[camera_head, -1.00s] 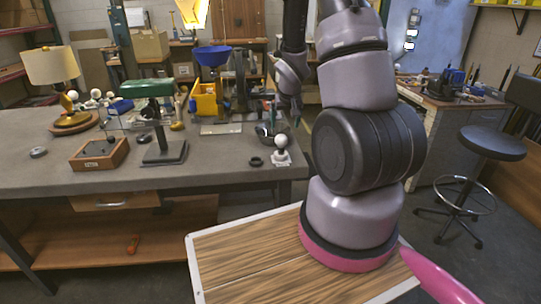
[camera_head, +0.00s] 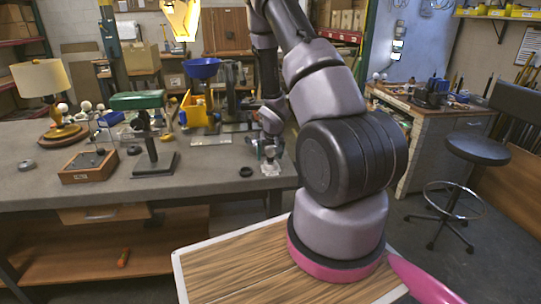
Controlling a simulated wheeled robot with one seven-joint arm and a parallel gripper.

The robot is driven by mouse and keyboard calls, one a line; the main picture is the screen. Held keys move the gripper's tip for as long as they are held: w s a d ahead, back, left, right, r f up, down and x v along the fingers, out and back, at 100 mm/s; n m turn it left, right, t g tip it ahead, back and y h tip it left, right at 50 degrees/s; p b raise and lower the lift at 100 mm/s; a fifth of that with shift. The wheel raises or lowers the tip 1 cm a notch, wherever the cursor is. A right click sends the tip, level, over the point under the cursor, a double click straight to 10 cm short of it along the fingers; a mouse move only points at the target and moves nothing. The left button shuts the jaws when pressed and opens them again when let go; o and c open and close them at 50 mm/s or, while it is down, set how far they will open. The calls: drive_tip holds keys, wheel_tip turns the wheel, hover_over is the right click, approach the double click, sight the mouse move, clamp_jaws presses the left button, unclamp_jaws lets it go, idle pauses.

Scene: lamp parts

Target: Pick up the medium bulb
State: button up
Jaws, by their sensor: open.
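Several white round bulbs (camera_head: 86,106) stand near the table lamp at the left of the workbench. Another bulb stood on a small white holder (camera_head: 271,169) at the bench's front right corner; my gripper now covers most of that spot. I cannot tell by size which bulb is the medium one. My gripper (camera_head: 268,152) is open and points down at the small holder, around or just above where its bulb is. Its fingers are small and partly blend with the bulb, so contact is not clear.
A green lamp (camera_head: 139,101), a wooden box (camera_head: 90,165) and a black ring (camera_head: 246,171) are on the grey workbench (camera_head: 210,185). The bench front between the green lamp and black ring is clear.

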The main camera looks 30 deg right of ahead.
drive_tip(key=shift+w+d+f, duration=0.1)
drive_tip(key=shift+f, duration=0.15)
drive_tip(key=c, duration=1.2)
drive_tip(key=shift+r, duration=0.15)
